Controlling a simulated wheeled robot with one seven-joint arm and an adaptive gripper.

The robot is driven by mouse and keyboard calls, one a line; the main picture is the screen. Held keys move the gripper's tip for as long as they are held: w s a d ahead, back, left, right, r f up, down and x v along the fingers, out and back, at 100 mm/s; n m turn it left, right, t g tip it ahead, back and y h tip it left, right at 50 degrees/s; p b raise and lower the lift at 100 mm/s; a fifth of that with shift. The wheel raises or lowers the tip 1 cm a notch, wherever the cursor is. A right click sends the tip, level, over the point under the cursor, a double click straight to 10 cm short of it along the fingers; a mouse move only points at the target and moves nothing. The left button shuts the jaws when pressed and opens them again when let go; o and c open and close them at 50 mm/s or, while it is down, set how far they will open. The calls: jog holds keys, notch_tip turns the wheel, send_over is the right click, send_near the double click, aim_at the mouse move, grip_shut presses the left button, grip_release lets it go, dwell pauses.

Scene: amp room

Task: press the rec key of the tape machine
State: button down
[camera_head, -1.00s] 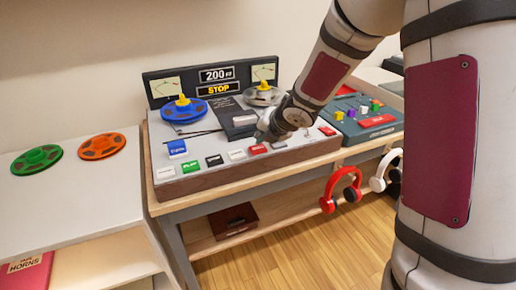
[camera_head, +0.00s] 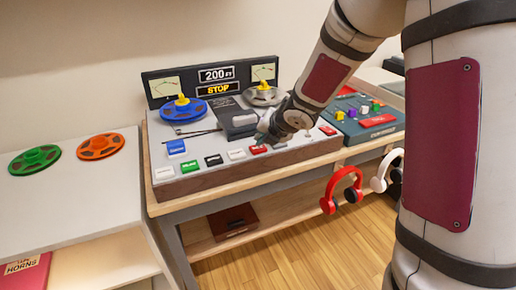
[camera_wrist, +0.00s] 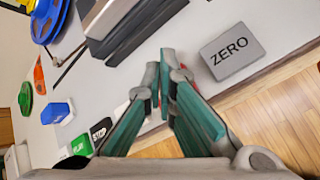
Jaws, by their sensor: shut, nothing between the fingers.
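The tape machine (camera_head: 215,172) sits on a bench, its display (camera_head: 217,82) reading 200 FT and STOP. A row of keys runs along its front: white, green (camera_head: 188,167), black (camera_head: 214,160), white (camera_head: 236,154) and red (camera_head: 258,149). The label on the red key is too small to read. My gripper (camera_head: 263,136) is shut and empty, close above and behind the red key. Contact with any key cannot be told.
A blue key (camera_head: 176,147) and a blue reel (camera_head: 183,110) are at the machine's left. Another red key (camera_head: 327,130) is at its right end. A mixer (camera_head: 365,122) stands further right. Red headphones (camera_head: 342,190) hang from the bench front.

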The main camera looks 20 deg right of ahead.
aim_at(261, 147)
jog(key=shift+f+b, duration=0.5)
jog(key=shift+b, duration=0.05)
dwell(0.5)
jog(key=shift+r, duration=0.15)
dwell(0.3)
jog(key=shift+r+p, duration=0.8)
jog(key=shift+p, duration=0.1)
notch_tip(261, 147, up, 5)
jog(key=p, duration=0.5)
